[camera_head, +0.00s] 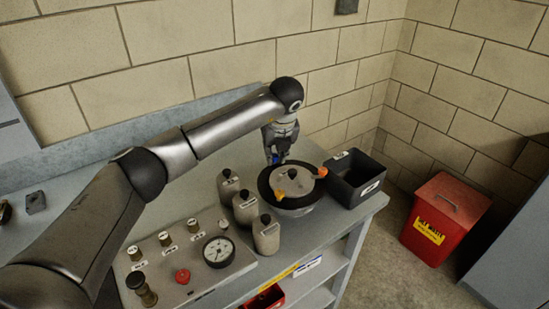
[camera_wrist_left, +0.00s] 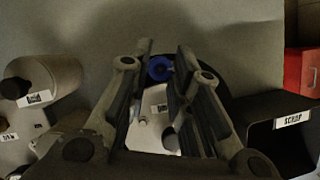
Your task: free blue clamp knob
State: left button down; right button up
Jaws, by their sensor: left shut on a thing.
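The blue clamp knob (camera_wrist_left: 159,68) shows between the fingers of my left gripper (camera_wrist_left: 160,62) in the left wrist view. My left gripper is shut on it. In the head view the left gripper (camera_head: 276,157) points down at the back edge of the round black-rimmed unit (camera_head: 300,203), and only a little of the blue knob shows there. The unit has a pale lid plate (camera_head: 294,182), with an orange knob (camera_head: 279,196) at the front and another orange-red knob (camera_head: 321,171) at the right. My right gripper is not in view.
Several grey bottles (camera_head: 266,235) stand close to the left of the unit. A black bin (camera_head: 355,180), labelled SCRAP in the wrist view, is at its right. A panel with a gauge (camera_head: 218,251) lies front left. A red bin (camera_head: 444,222) stands on the floor.

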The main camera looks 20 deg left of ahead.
pick_arm(q)
jog(key=shift+w+r+n+y+b, duration=0.15)
jog(key=shift+n+y+b, duration=0.3)
jog(key=shift+n, duration=0.55)
jog(key=c, duration=1.3)
grip_release()
jog(key=v, duration=1.2)
jog(key=shift+w, duration=0.2)
